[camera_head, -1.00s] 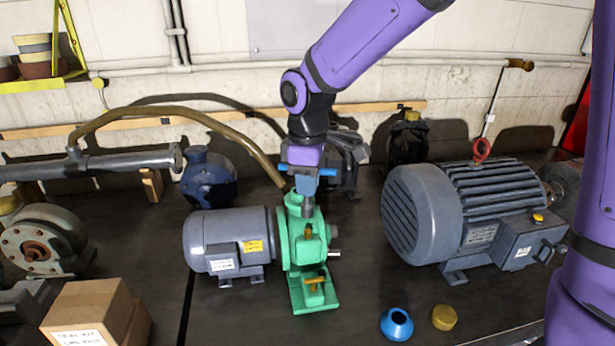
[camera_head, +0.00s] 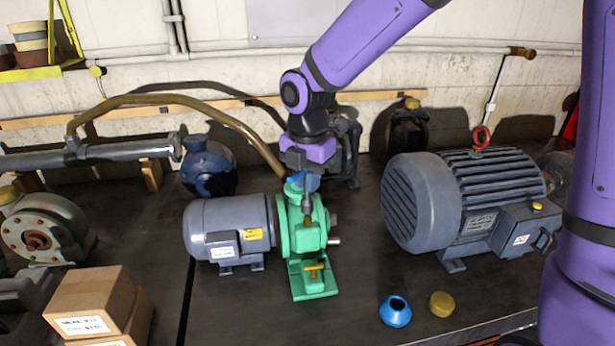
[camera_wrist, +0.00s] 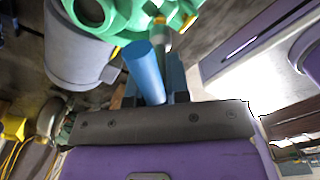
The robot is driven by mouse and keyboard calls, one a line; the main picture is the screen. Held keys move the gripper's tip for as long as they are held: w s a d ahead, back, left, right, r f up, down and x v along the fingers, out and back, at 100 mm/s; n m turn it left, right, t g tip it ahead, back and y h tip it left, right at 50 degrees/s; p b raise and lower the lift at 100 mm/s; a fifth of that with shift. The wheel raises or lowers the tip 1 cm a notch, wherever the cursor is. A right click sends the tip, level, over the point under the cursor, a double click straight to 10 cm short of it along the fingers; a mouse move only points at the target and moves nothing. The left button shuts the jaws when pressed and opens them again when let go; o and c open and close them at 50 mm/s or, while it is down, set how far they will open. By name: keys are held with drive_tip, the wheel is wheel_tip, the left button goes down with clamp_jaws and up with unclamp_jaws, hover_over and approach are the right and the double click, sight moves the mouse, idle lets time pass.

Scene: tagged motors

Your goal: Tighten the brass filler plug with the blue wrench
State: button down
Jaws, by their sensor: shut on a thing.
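The blue wrench (camera_head: 307,182) is in my gripper (camera_head: 303,172), just above the green pump (camera_head: 298,245). Its blue handle points toward the camera, and its grey shaft reaches down to the top of the pump. In the wrist view the blue handle (camera_wrist: 147,70) sticks out from my gripper (camera_wrist: 155,97), which is shut on the wrench. The pump top at the shaft's lower end is covered, so I cannot tell how the plug sits there. A brass fitting (camera_head: 308,223) shows on the pump's front, and another brass piece (camera_head: 314,268) shows lower down.
A grey motor (camera_head: 230,228) joins the pump on its left. A large grey motor (camera_head: 455,205) stands to the right. A blue cone-shaped part (camera_head: 395,311) and a brass cap (camera_head: 442,304) lie in front. Cardboard boxes (camera_head: 95,300) stand front left. A hose (camera_head: 235,125) arches behind the pump.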

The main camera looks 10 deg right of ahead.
sight(307, 199)
drive_tip(key=n, duration=0.5)
drive_tip(key=shift+f, duration=0.3)
drive_tip(key=n, duration=0.5)
drive_tip(key=shift+f, duration=0.25)
drive_tip(key=shift+f, duration=0.2)
drive_tip(key=shift+f, duration=1.05)
